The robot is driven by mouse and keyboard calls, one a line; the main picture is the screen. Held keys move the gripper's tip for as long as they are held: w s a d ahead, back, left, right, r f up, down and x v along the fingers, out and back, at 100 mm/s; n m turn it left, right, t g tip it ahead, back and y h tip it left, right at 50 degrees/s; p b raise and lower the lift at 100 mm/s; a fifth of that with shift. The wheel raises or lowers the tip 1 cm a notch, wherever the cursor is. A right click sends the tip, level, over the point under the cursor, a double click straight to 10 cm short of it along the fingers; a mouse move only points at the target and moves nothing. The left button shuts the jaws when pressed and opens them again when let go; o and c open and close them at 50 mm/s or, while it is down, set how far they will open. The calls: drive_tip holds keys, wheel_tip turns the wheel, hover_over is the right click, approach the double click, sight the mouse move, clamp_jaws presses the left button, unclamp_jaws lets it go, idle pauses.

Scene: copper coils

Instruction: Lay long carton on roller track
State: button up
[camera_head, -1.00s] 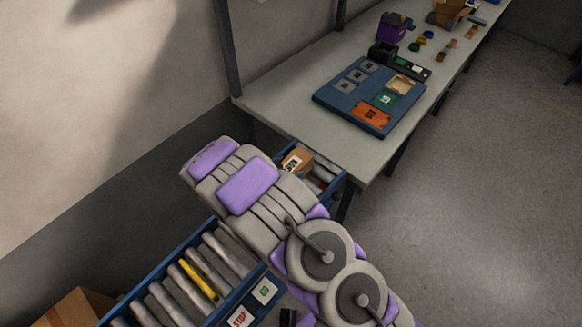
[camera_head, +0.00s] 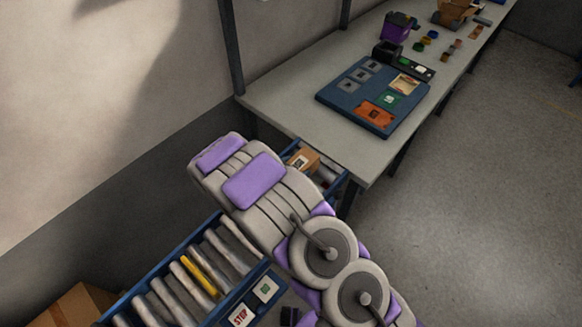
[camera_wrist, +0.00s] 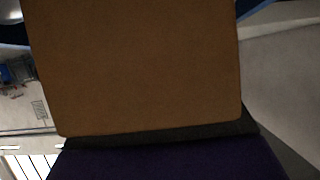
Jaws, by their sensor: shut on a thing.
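A brown carton (camera_wrist: 140,65) fills most of the wrist view, and its lower edge sits against my gripper (camera_wrist: 160,136). My gripper is shut on this carton. In the head view my arm covers my gripper. A brown carton end with a label (camera_head: 304,160) shows just beyond my arm; I cannot tell for sure that it is the held carton. The roller track (camera_head: 190,272) has a blue frame and grey rollers, one of them yellow. It runs from lower left under my arm, and a far stretch shows beside the table. I cannot tell whether the held carton touches the rollers.
A grey table (camera_head: 270,120) stands beyond the track, with a blue board (camera_head: 352,100) of coloured cards, a purple bin (camera_head: 397,27) and an open box (camera_head: 455,12). A STOP sign (camera_head: 240,316) is on the track's near side. Another box (camera_head: 72,305) lies lower left. Floor at right is clear.

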drive_tip(key=shift+d, duration=0.4)
drive_tip(key=shift+a, duration=0.5)
drive_tip(key=shift+d+f, duration=0.1)
drive_tip(key=shift+d, duration=0.1)
drive_tip(key=o, duration=1.2)
drive_tip(key=shift+d, duration=0.1)
drive_tip(key=shift+o, duration=0.2)
drive_tip(key=shift+s+a+r, duration=0.25)
drive_tip(key=shift+s+a, duration=0.1)
drive_tip(key=shift+a, duration=0.15)
drive_tip(key=p+v, duration=0.3)
drive_tip(key=v, duration=1.3)
drive_tip(key=shift+s, duration=0.15)
